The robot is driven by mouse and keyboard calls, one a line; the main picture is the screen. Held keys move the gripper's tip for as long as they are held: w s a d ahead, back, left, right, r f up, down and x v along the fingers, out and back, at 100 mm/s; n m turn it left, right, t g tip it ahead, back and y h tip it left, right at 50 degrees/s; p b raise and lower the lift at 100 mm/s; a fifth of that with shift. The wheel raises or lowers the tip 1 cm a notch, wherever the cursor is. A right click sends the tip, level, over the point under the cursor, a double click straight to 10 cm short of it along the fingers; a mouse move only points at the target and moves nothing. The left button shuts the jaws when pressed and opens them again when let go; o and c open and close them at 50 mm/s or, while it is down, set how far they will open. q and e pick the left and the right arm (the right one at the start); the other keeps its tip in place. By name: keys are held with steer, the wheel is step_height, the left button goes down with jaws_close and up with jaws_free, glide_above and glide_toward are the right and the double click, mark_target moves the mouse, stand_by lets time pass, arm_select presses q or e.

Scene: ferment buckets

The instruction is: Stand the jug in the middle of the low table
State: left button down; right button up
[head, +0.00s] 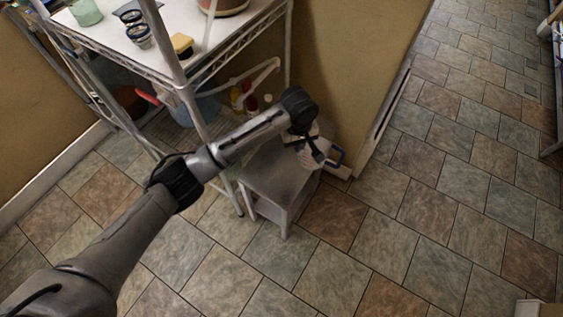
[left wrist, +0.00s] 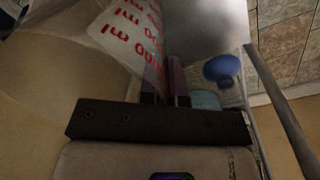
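The low table (head: 268,180) is a small grey stool-like table on the tiled floor, in the middle of the head view. The jug (head: 306,156) is pale with red markings and shows at the table's far right end, partly hidden by my gripper. Its red "ml" print shows large on the jug (left wrist: 128,30) in the left wrist view. My left gripper (head: 319,152) is at the jug; its fingers (left wrist: 166,84) are close together with the jug's wall between them. I cannot tell whether the jug touches the tabletop. My right gripper is not in view.
A wall end (head: 350,75) is close behind the table. Floor is open to the front and right.

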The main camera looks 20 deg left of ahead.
arm_select(q)
steer(key=a+f+n+b, duration=0.1)
steer(key=a+f+b, duration=0.3)
steer(key=a+f, duration=0.4)
steer(key=shift+s+a+f, duration=0.15)
steer(key=shift+a+f, duration=0.15)
steer(key=shift+a, duration=0.7)
steer(key=c, duration=1.3)
jaws_free()
steer(key=shift+f, duration=0.15)
